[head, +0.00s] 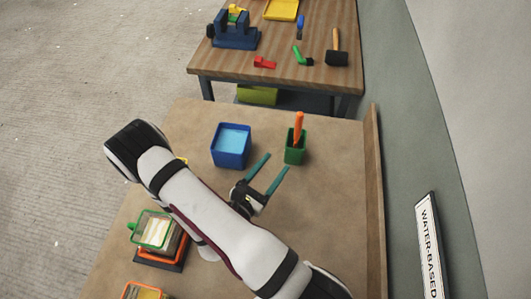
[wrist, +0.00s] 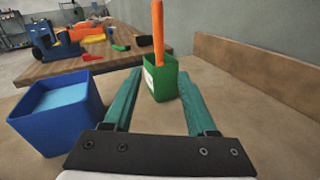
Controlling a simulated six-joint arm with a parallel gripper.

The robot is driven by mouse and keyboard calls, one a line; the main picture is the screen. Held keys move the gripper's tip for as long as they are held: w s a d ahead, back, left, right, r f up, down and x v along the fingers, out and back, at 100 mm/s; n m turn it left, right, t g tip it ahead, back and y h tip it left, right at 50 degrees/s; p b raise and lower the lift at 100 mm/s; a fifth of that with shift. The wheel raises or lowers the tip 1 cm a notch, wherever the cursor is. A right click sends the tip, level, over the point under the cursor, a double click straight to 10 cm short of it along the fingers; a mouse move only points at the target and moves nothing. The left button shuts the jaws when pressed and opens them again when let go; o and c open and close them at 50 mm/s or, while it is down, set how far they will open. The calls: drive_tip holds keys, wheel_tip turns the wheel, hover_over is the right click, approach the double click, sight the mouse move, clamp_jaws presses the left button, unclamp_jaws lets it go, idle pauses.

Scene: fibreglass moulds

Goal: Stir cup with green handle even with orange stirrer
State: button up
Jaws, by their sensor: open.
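The orange stirrer (head: 298,127) stands upright in a small green holder (head: 294,156) on the near table; both also show in the wrist view, the stirrer (wrist: 158,32) and the holder (wrist: 160,84). My gripper (head: 270,164) is open and empty. Its teal fingers point at the holder, which stands just beyond the fingertips. A cup with a green handle (head: 153,230), holding pale stuff, stands on a dark base at the lower left in the head view. My arm hides part of the table near it.
A blue tub (head: 231,145) with light blue liquid stands left of the holder. Another orange-rimmed cup (head: 143,291) is at the bottom edge. A raised board (head: 373,180) borders the right side. A second table behind holds tools. Brown surface around the holder is clear.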

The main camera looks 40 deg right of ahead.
sight(299, 118)
drive_tip(key=shift+n, duration=0.9)
drive_tip(key=x, duration=1.5)
drive_tip(key=shift+w+d+r, duration=0.2)
drive_tip(key=shift+d+r, duration=0.1)
drive_tip(key=shift+d, duration=0.05)
clamp_jaws()
wheel_tip(299, 118, up, 11)
